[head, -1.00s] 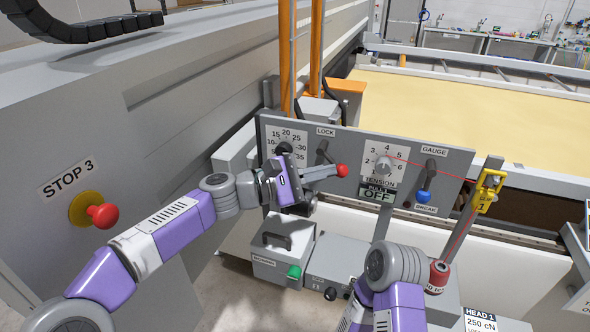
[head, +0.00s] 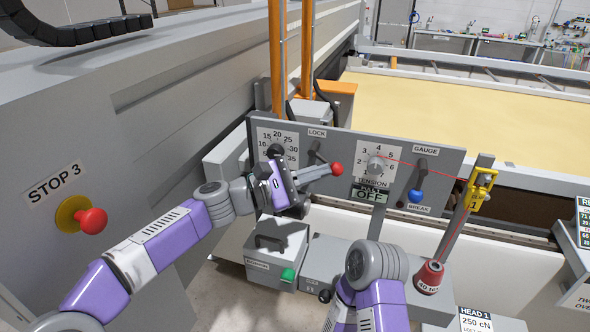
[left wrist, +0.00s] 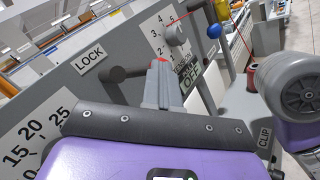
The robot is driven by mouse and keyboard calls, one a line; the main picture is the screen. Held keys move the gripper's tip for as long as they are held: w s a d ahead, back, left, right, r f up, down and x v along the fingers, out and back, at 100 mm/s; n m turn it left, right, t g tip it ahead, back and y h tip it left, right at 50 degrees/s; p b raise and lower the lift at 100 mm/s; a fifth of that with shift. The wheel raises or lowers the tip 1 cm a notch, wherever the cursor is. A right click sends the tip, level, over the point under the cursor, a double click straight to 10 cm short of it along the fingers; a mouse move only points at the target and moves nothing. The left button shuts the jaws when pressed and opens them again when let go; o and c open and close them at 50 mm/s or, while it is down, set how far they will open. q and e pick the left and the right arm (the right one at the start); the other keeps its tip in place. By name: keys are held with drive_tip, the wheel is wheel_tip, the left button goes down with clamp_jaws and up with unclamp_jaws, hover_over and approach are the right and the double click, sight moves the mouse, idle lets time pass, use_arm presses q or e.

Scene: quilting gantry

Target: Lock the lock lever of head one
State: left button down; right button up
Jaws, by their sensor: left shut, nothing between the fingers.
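The lock lever of head one is a dark lever (head: 315,152) with a red ball knob (head: 337,169), under the LOCK label on the grey panel. It slants down to the right. My left gripper (head: 323,173) is shut and empty, its fingertips beside the knob on its left; I cannot tell whether they touch. In the left wrist view the shut fingers (left wrist: 160,85) point at the panel, with a bit of the red knob (left wrist: 162,60) showing just past their tips. The dark lever shaft (left wrist: 120,74) shows to their left. My right gripper is not in view.
The tension dial (head: 377,165) and the blue-knobbed gauge lever (head: 416,195) are on the same panel to the right. A red thread runs to the yellow clip (head: 481,190). A grey box (head: 275,255) with a green knob stands below. A red stop button (head: 92,220) is at left.

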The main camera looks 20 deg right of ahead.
use_arm(q)
drive_tip(key=shift+f, duration=0.1)
drive_tip(key=a, duration=0.7)
drive_tip(key=shift+a+f+b, duration=0.25)
drive_tip(key=shift+b, duration=0.15)
